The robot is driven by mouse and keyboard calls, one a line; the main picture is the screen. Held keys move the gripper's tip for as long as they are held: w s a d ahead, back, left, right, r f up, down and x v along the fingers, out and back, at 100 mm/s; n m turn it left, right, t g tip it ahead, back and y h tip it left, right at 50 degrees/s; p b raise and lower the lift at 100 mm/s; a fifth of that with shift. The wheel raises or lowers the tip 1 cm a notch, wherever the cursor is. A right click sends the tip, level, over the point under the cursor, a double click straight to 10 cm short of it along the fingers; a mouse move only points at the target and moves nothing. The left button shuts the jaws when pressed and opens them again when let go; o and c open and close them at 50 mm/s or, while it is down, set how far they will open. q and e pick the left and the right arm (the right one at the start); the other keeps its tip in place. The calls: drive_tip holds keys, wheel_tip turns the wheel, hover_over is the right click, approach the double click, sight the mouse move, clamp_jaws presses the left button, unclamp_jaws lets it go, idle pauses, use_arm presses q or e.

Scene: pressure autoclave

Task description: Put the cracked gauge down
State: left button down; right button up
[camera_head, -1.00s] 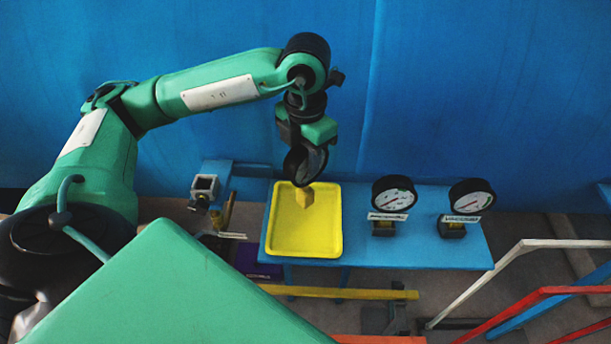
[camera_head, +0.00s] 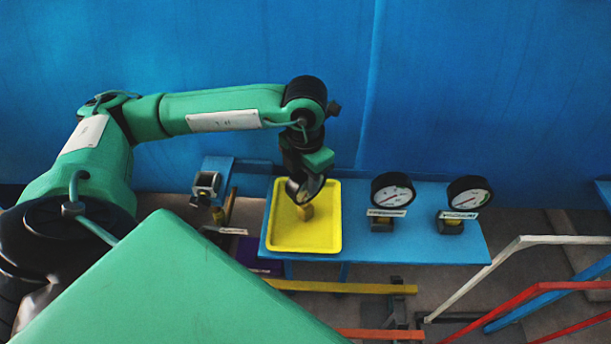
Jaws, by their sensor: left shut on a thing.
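The cracked gauge (camera_head: 306,211) is held by my left gripper (camera_head: 304,176) over the yellow tray (camera_head: 290,243). The gauge's dark round body is seen nearly edge-on, with its brass-coloured stem pointing down at the tray floor. I cannot tell whether the stem touches the tray. My left gripper is shut on the gauge, and its fingers are mostly hidden by the wrist. My right gripper is not in view.
The tray sits on a blue bench (camera_head: 400,249). Two labelled gauges, one pressure-like (camera_head: 392,191) and one vacuum (camera_head: 469,194), stand right of it. A grey fitting (camera_head: 206,187) is at left. White (camera_head: 500,260) and red rails stand at lower right.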

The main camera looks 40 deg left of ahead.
use_arm(q)
drive_tip(key=c, duration=1)
unclamp_jaws()
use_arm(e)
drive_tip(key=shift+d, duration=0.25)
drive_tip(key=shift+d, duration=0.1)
use_arm(q)
drive_tip(key=shift+r+p, duration=0.2)
drive_tip(key=shift+p, duration=0.15)
drive_tip(key=shift+r+b, duration=0.3)
wheel_tip(320, 180, up, 10)
drive_tip(key=shift+f+b, duration=0.2)
drive_tip(key=shift+b, duration=1.05)
drive_tip(key=shift+r, duration=0.85)
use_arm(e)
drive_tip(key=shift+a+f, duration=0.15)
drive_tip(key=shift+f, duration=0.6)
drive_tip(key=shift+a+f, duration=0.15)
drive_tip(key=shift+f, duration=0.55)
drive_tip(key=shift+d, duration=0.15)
